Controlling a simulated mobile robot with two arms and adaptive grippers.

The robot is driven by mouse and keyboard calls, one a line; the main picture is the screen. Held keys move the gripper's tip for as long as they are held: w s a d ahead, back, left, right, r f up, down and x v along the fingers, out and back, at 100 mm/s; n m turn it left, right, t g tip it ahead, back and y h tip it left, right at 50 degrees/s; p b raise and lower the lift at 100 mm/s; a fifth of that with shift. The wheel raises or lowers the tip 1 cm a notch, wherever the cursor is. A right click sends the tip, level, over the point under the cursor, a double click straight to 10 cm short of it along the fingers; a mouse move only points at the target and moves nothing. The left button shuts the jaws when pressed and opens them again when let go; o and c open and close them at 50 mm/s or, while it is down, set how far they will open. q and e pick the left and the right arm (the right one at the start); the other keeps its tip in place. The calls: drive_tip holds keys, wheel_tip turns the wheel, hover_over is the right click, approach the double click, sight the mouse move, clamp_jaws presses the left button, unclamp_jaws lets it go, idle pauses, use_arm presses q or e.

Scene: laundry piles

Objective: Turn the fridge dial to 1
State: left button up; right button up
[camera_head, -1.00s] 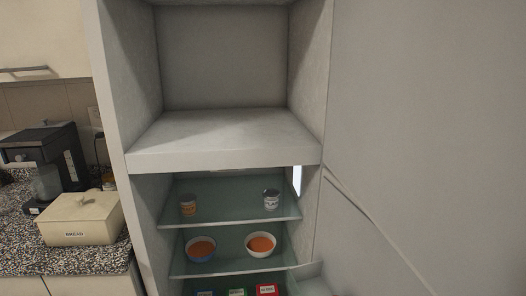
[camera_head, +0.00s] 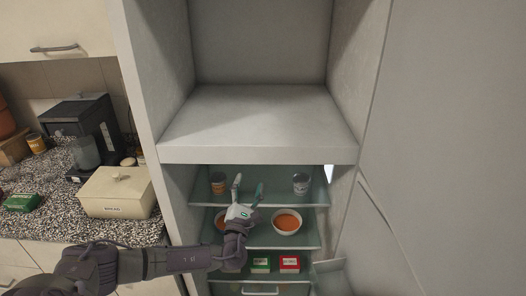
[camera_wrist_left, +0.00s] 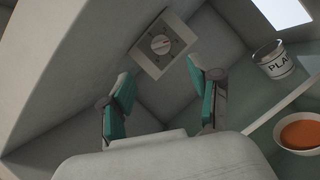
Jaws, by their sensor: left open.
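The fridge dial (camera_wrist_left: 161,44) is a round light knob on a square pale plate, seen in the left wrist view. A small red mark shows near its right side; its numbers are too small to read. I cannot make out the dial in the head view. My left gripper (camera_head: 248,184) reaches into the open fridge (camera_head: 177,205) at upper shelf height. In the left wrist view its two teal-padded fingers (camera_wrist_left: 159,82) are spread, empty, with the dial beyond and between their tips, apart from them. My right gripper is not in view.
Two cans, one orange-labelled (camera_head: 218,184) and one pale (camera_head: 301,183), stand on the top glass shelf. Below are two bowls of orange food, one clear (camera_head: 286,222), one partly hidden by my gripper. The fridge door (camera_head: 440,120) stands open at right. A bread box (camera_head: 116,192) sits on the counter.

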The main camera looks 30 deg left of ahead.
use_arm(q)
drive_tip(key=p+x, duration=0.2)
drive_tip(key=x, duration=0.9)
drive_tip(key=shift+w, duration=0.3)
drive_tip(key=shift+a, duration=0.1)
drive_tip(key=c, duration=1.1)
drive_tip(key=shift+w+d+r+n+g+y+b, duration=0.2)
drive_tip(key=shift+n+g+y+b, duration=1.2)
drive_tip(key=shift+n+b, duration=2.95)
drive_tip(key=shift+w+d+n+g+y+b, duration=0.2)
drive_tip(key=shift+n+g+y+b, duration=1.4)
drive_tip(key=shift+n, duration=4.45)
drive_tip(key=shift+s+d+r+n+g+y+b, duration=0.1)
drive_tip(key=shift+d+n+g+y+b, duration=0.3)
drive_tip(key=shift+n+g+b, duration=3)
drive_tip(key=shift+c, duration=0.2)
drive_tip(key=n+t+b, duration=0.2)
drive_tip(key=n, duration=0.2)
drive_tip(key=shift+a+t, duration=0.15)
drive_tip(key=shift+t, duration=0.15)
